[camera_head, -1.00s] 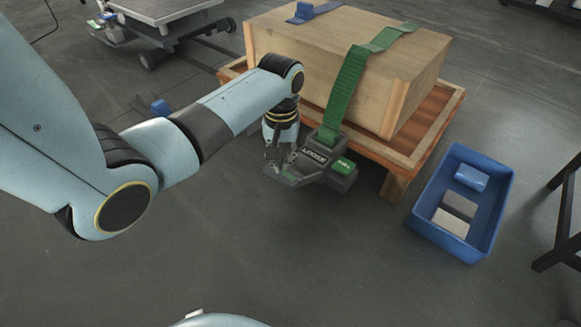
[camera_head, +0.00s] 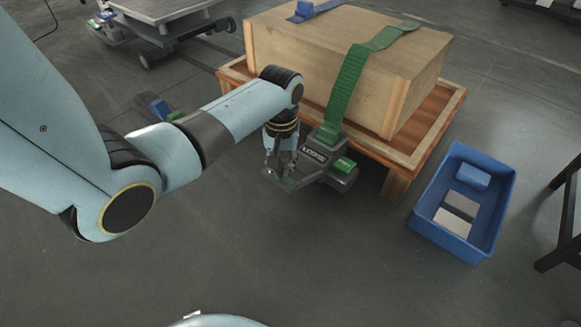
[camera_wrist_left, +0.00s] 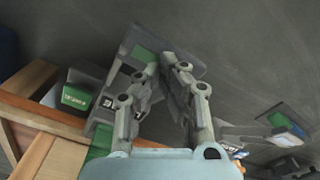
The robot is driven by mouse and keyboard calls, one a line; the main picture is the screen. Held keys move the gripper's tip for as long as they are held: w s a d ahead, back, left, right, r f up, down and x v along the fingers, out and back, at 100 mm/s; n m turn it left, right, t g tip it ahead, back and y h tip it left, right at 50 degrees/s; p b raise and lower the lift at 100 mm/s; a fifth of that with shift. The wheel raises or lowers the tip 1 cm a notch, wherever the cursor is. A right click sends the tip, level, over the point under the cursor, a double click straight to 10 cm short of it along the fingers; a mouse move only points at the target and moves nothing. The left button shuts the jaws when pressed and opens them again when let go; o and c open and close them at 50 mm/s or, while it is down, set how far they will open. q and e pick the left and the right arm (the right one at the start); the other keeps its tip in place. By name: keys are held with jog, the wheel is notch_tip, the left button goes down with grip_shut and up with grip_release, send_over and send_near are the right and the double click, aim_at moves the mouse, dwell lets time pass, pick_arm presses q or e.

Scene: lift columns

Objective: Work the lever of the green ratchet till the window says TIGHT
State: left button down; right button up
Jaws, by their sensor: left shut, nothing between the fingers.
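The green ratchet (camera_head: 341,165) hangs at the front of the wooden crate's pallet, on the green strap (camera_head: 346,88). My right gripper is not in view.
The wooden crate (camera_head: 300,62) stands on a pallet (camera_head: 425,140). A blue bin (camera_head: 425,222) with several blocks stands at the right. A grey cart (camera_head: 165,12) is at the back left, a dark frame (camera_head: 562,220) at the right edge. The front floor is clear.

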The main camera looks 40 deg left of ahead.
pick_arm(q)
jog(key=shift+f+b, duration=0.6)
jog(key=shift+f, duration=1)
jog(key=shift+r+p, duration=3.1)
jog(key=shift+p, duration=0.2)
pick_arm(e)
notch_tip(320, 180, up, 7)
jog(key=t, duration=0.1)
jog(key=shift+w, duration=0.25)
pick_arm(q)
jog(key=shift+f, duration=0.15)
jog(key=shift+f+b, duration=1.65)
jog(key=shift+f, duration=1.3)
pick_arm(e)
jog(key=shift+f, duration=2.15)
pick_arm(q)
jog(key=shift+r+p, duration=0.6)
jog(key=shift+r, duration=0.05)
notch_tip(320, 180, up, 5)
jog(key=p, duration=0.5)
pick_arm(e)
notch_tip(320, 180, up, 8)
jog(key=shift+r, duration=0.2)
